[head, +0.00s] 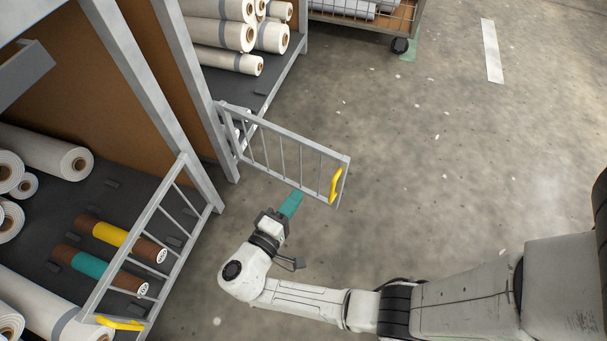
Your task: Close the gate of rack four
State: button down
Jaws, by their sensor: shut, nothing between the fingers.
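A grey barred gate (268,126) stands swung out from the rack at the upper left, hinged at its left end. Its yellow handle (335,184) is near the free right end. My gripper (295,197), with teal fingers, is shut and empty. In the picture it is just below the gate's lower edge, left of the handle; whether it touches the gate I cannot tell. A second barred gate (142,226) stands across the front of the nearer rack, with a yellow handle (120,323) at its near end. No rack number is readable.
The nearer rack's dark shelf (115,193) holds white rolls and brown rolls with yellow and teal bands. White rolls (222,34) lie stacked in the farther rack. A wheeled cart (362,22) stands at the top. The concrete floor (450,140) to the right is clear.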

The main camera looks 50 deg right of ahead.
jog(key=b, duration=0.2)
send_near(324, 152)
jog(key=d, duration=0.3)
jog(key=w+d, duration=0.1)
jog(key=d, duration=0.1)
jog(key=shift+d+f, duration=0.2)
jog(key=shift+f, duration=0.05)
jog(key=shift+d, duration=0.6)
jog(key=shift+d+r, duration=0.1)
jog(key=shift+d, duration=0.05)
